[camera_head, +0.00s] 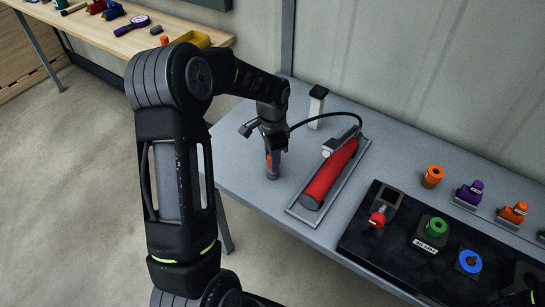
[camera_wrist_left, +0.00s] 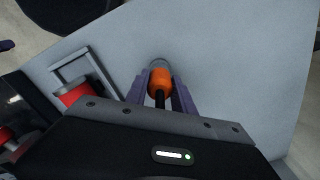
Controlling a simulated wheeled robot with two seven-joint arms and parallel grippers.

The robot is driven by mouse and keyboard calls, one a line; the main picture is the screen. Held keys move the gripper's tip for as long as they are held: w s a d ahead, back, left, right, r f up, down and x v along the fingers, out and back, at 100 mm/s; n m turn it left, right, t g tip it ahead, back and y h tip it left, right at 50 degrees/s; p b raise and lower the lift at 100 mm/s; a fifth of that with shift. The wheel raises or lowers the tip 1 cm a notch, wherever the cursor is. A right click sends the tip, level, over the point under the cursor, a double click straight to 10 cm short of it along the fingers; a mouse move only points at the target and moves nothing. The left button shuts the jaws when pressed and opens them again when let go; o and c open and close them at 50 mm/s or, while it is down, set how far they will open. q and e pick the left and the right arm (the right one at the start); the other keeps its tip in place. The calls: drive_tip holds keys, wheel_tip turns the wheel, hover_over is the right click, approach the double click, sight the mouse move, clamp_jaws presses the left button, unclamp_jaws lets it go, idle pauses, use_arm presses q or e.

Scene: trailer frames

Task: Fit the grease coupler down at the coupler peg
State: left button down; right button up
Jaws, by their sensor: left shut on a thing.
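My left gripper (camera_head: 269,150) points down over the grey table and is shut on the orange grease coupler (camera_head: 268,164). In the left wrist view the coupler (camera_wrist_left: 160,84) sits between the two purple-grey fingers (camera_wrist_left: 160,92), with a black hose end behind it. A short grey cylindrical piece (camera_head: 273,174) shows directly below the orange part, at the tabletop. I cannot tell whether it is the coupler peg or the coupler's own tip, nor whether the coupler is seated. My right gripper is not identifiable.
A red grease gun (camera_head: 330,174) lies in a metal tray (camera_head: 303,214) to the right, its black hose arching to my gripper. A black-topped white post (camera_head: 316,107) stands behind. A black mat (camera_head: 398,256) with coloured parts lies further right. Bare tabletop lies left of the tray.

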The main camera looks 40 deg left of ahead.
use_arm(q)
drive_tip(key=shift+f, duration=0.25)
drive_tip(key=c, duration=1)
unclamp_jaws()
drive_tip(key=shift+r, duration=0.1)
wheel_tip(320, 180, up, 8)
drive_tip(key=shift+f+b, duration=0.15)
drive_tip(key=shift+b, duration=0.35)
